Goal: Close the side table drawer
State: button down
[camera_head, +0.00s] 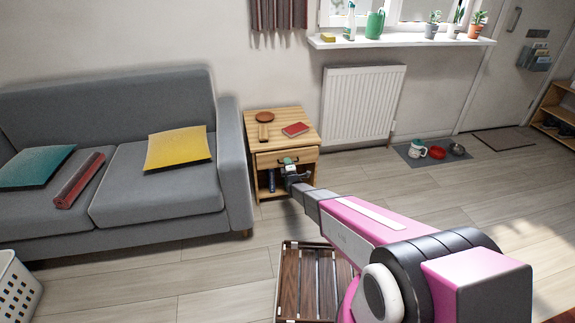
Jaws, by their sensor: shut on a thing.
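The wooden side table (303,134) stands between the sofa and the radiator. Its drawer (267,160) is at the top of its front, above an open shelf space. I cannot tell exactly how far the drawer stands out. My pink arm reaches in from the lower right and covers part of the table's lower right front.
A grey sofa (150,205) is close on the table's left. A white radiator (362,105) is behind on the right. A slatted wooden piece (290,285) lies low in front. A red book (295,129) is on the tabletop.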

jog(key=x, duration=0.3)
jog(key=shift+w+a+f, duration=0.15)
jog(key=shift+w+f, duration=0.2)
jog(key=shift+w, duration=0.1)
jog(key=c, duration=1.2)
grip_release()
jog(key=v, duration=1.1)
jog(key=shift+r, duration=0.15)
